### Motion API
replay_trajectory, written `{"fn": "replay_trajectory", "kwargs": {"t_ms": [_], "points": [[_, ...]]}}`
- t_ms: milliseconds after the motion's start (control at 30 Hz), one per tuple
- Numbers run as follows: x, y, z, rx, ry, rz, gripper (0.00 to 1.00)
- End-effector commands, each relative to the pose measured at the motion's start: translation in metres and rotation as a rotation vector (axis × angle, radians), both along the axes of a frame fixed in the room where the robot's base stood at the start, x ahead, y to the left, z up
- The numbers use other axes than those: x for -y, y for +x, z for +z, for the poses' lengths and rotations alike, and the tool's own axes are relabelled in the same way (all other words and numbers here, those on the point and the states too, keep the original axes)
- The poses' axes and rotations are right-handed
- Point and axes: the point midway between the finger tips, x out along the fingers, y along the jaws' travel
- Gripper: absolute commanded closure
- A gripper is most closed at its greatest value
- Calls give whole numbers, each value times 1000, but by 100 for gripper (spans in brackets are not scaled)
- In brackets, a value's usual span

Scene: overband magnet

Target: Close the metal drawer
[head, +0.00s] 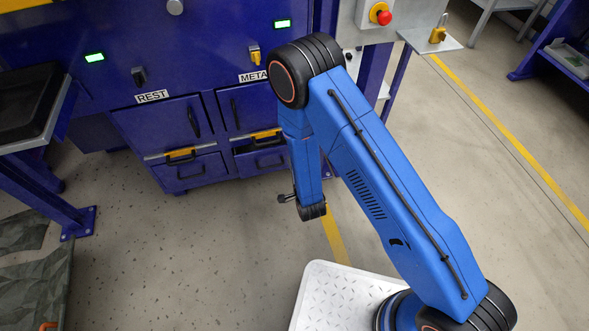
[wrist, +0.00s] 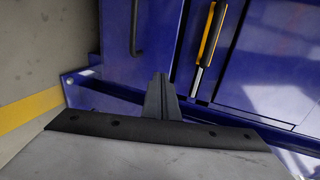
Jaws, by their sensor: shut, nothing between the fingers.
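The metal drawer (head: 259,163) is the lower blue drawer under the METAL label, partly behind my arm in the head view. A dark gap shows above its front, so it stands somewhat open. In the wrist view its front (wrist: 116,30) is at upper left, turned sideways, with a black bar handle (wrist: 136,28) and the dark gap to its right. My gripper (head: 284,198) is low in front of the cabinet, right of and below the drawer front. In the wrist view its fingers (wrist: 160,92) are together and empty. I cannot tell whether they touch the drawer.
A yellow and black latch bar (wrist: 208,38) lies beyond the gap, below the METAL door (head: 243,107). The REST drawer (head: 190,171) is to the left. A blue-legged stand (head: 75,222) is at far left. Floor (head: 180,245) in front is clear.

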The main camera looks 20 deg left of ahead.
Motion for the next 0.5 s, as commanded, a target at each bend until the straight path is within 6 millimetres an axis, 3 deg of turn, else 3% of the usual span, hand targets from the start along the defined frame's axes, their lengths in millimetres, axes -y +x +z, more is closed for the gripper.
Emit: {"fn": "replay_trajectory", "kwargs": {"t_ms": [200, 500], "points": [[-18, 30, -6, 1, 1, 0, 100], [-30, 49, -6, 1, 1, 0, 100]]}}
